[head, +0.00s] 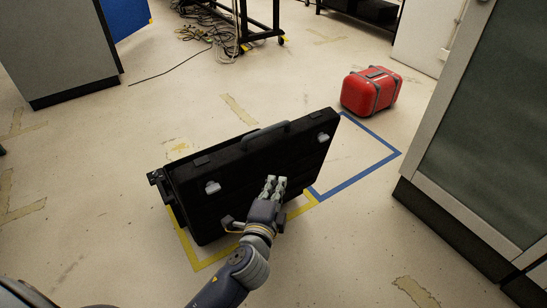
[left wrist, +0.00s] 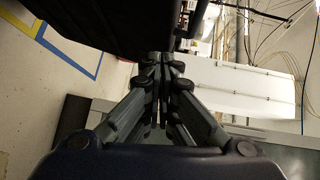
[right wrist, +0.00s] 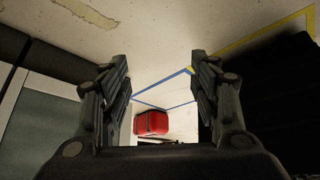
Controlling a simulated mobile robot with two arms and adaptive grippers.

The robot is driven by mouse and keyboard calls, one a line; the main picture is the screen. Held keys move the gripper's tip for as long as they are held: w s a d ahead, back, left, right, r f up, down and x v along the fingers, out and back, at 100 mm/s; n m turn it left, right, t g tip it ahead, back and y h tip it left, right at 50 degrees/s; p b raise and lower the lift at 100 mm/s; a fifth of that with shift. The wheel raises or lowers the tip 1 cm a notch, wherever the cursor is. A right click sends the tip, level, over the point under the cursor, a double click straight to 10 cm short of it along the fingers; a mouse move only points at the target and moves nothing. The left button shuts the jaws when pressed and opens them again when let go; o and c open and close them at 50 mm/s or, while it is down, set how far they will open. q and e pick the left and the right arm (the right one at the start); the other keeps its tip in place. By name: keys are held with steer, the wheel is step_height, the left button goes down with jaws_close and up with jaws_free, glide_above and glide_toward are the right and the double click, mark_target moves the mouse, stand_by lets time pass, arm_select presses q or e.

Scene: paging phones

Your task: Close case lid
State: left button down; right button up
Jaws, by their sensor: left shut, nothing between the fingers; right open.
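A large black case (head: 215,200) stands on the floor inside a yellow tape outline. Its lid (head: 250,165) is tilted up steeply, with a handle along the top edge and grey latches on its face. My left gripper (head: 274,183) is shut and empty, in front of the lid's outer face in the head view. I cannot tell whether it touches the lid. The lid's dark edge also fills the upper left of the left wrist view (left wrist: 100,25). My right gripper (right wrist: 160,80) is open and empty, with the dark case to its right in the right wrist view. The case's inside is hidden.
A red case (head: 370,91) stands behind a blue tape outline (head: 355,180). Cabinets stand at the left (head: 60,50) and right (head: 490,130). Cables (head: 215,35) lie near a black cart at the back. The floor between is mostly clear.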

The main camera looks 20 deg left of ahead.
arm_select(q)
step_height(320, 180, up, 4)
steer(key=t+b, duration=0.1)
steer(key=b, duration=0.1)
glide_toward(277, 128)
steer(key=w+d, duration=0.1)
steer(key=d, duration=0.2)
steer(key=shift+w+a+f+b, duration=0.2)
steer(key=shift+w+a+b, duration=0.1)
steer(key=shift+w+a, duration=1.4)
arm_select(e)
steer(key=w+a+r+t+y, duration=0.1)
steer(key=w+a+r+t, duration=0.1)
steer(key=w+r+t, duration=0.3)
steer(key=shift+w+a+r, duration=0.35)
steer(key=shift+w+r, duration=0.7)
steer(key=shift+r, duration=0.6)
steer(key=shift+s+f, duration=0.1)
